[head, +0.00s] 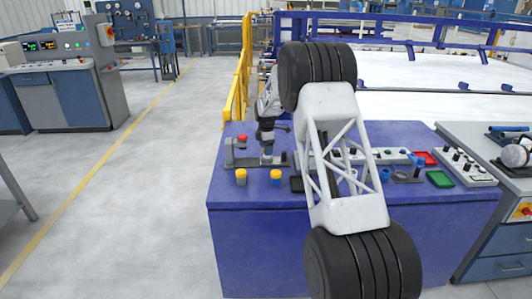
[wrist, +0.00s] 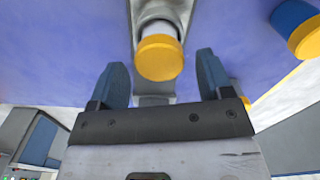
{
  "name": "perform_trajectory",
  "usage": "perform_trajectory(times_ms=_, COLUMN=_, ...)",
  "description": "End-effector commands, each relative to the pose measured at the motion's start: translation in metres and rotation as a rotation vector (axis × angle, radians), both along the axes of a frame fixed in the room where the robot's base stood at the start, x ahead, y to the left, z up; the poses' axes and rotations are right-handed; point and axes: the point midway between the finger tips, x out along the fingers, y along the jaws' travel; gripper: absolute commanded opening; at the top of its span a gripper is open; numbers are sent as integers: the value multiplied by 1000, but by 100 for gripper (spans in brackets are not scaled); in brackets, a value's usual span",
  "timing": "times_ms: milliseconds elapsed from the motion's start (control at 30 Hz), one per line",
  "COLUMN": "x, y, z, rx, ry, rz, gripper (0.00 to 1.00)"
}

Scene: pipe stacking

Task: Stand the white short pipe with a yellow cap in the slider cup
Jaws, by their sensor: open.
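In the wrist view, a white short pipe with a yellow cap (wrist: 160,57) is between the two blue fingers of my gripper (wrist: 160,80). There is a gap on both sides of the cap. The pipe's white body runs into a grey part, which looks like the slider cup (wrist: 141,12); its seating depth is hidden. In the head view, my gripper (head: 267,155) is low over the grey slider (head: 244,161) at the table's left. The pipe there cannot be made out. My gripper is open.
Two yellow-capped pieces stand at the table's front left, the right one a blue pipe (head: 276,177). A red-capped piece (head: 242,140) stands on the slider's left end. Red (head: 426,158) and green (head: 440,179) trays lie at the right. My arm hides the table's middle.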

Motion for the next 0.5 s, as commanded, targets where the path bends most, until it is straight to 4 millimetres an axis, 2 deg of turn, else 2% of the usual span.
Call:
perform_trajectory(times_ms=200, x=0, y=0, z=37, rx=1, ry=-3, rz=0, gripper=73)
perform_trajectory(times_ms=500, x=0, y=0, z=76, rx=0, ry=0, rz=0, gripper=73)
